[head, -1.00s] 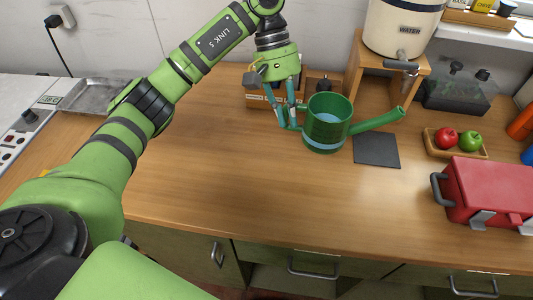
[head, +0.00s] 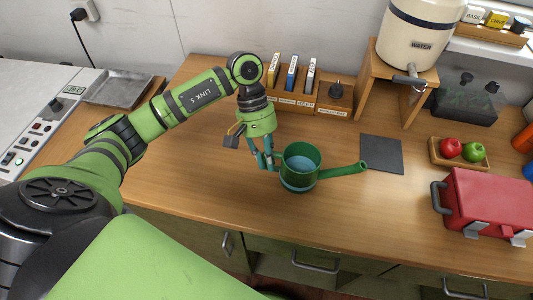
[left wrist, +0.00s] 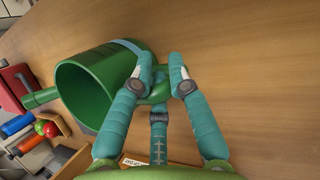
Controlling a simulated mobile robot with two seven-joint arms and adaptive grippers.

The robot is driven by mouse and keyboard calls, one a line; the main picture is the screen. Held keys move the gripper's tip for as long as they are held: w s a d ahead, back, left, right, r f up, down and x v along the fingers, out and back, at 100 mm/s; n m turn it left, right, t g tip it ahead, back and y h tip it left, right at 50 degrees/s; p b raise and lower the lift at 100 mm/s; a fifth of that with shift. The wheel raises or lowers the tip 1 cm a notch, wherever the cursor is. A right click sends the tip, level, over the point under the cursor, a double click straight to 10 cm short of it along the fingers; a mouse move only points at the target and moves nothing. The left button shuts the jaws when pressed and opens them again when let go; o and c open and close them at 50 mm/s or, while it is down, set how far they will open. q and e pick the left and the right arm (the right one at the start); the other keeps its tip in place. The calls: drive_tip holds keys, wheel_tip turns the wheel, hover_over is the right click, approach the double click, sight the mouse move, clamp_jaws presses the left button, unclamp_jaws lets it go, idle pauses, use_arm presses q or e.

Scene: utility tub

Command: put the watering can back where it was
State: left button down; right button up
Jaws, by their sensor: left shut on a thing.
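The green watering can (head: 300,181), with its spout pointing right, is over the front middle of the wooden counter. My left gripper (head: 271,165) is shut on the can's handle, on the can's left side. In the left wrist view the fingers (left wrist: 161,82) close around the handle, and the can (left wrist: 88,85) shows its open mouth. I cannot tell whether the can's base touches the counter or hangs just above it. My right gripper is not in view.
A dark square mat (head: 382,154) lies bare right of the can. Behind are a wooden organizer (head: 292,100) and the water dispenser (head: 420,35) on its stand. A fruit tray (head: 459,162) and red toolbox (head: 490,203) stand right. The counter (head: 190,180) left of the can is clear.

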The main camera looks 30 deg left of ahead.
use_arm(q)
drive_tip(key=shift+f, duration=0.1)
drive_tip(key=c, duration=1.2)
unclamp_jaws()
drive_tip(key=shift+r, duration=0.25)
drive_tip(key=b+v, duration=0.4)
drive_tip(key=v, duration=0.7)
drive_tip(key=shift+a+r, duration=0.2)
drive_tip(key=shift+r, duration=0.15)
